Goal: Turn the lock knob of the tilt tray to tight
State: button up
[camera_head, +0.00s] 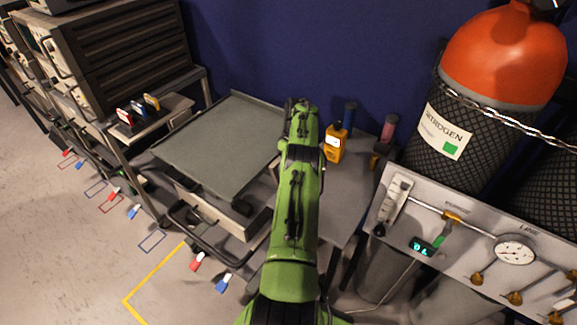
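The tilt tray (222,140) is a flat grey-green tray with a raised rim, left of the middle, on a stand with a light front panel (218,212). It looks level or only slightly tilted. A small dark part (242,207) sits below the tray's front right edge; I cannot tell whether it is the lock knob. No knob marking or tight setting is legible. My green arm runs up the middle of the view and covers the tray's right side. My gripper is not visible beyond or below the arm's far end.
A yellow handheld meter (335,143) and bottles stand on a grey table right of my arm. A gas panel (480,245) and an orange-topped nitrogen cylinder (500,60) fill the right. A rack of equipment (120,60) stands left. Open floor lies at lower left.

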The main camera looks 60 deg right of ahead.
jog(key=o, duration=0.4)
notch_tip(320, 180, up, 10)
jog(key=p, duration=0.3)
